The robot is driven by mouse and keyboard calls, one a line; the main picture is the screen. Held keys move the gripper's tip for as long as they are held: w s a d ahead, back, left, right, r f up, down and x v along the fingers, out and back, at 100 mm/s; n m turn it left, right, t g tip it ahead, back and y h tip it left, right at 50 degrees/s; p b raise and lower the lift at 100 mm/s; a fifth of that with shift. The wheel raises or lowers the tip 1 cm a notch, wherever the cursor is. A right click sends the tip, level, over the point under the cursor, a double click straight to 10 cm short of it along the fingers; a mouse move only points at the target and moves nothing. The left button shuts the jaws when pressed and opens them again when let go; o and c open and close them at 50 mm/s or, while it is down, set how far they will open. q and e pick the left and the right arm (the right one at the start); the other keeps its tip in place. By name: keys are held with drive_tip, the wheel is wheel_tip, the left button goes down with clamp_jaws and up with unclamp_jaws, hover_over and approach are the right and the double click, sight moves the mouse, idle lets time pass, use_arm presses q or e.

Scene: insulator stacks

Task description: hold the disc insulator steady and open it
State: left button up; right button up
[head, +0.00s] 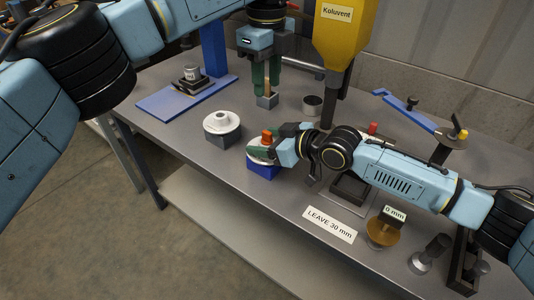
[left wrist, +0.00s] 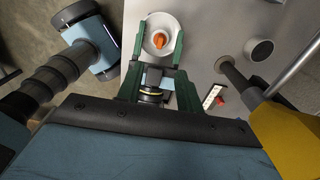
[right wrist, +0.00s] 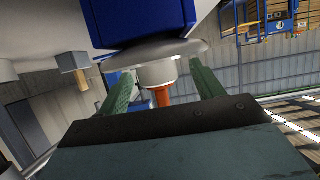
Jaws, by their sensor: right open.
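A white disc insulator (head: 262,153) with an orange piece on top sits on a blue block (head: 263,172) near the table's front edge. My right gripper (head: 264,150) is at it. In the right wrist view the open fingers stand either side of its white neck (right wrist: 158,73) and orange piece (right wrist: 162,97), with gaps visible. My left gripper (head: 267,92) points down, higher and farther back. Its fingers are apart and empty. In the left wrist view the disc (left wrist: 153,24) and its orange piece (left wrist: 159,41) show below, between the fingers.
Another white disc (head: 222,121) stands on a grey block to the left. A brown disc (head: 383,232) and the LEAVE 30 mm sign (head: 330,226) are front right.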

sight(268, 132)
drive_tip(key=shift+c, duration=0.4)
drive_tip(key=c, duration=1.2)
use_arm(q)
drive_tip(key=shift+c, duration=0.5)
use_arm(e)
drive_tip(key=shift+c, duration=0.7)
use_arm(q)
drive_tip(key=shift+c, duration=1.1)
wheel_tip(268, 132, down, 12)
drive_tip(key=shift+s+d+f, duration=0.1)
drive_tip(key=shift+f, duration=0.05)
clamp_jaws()
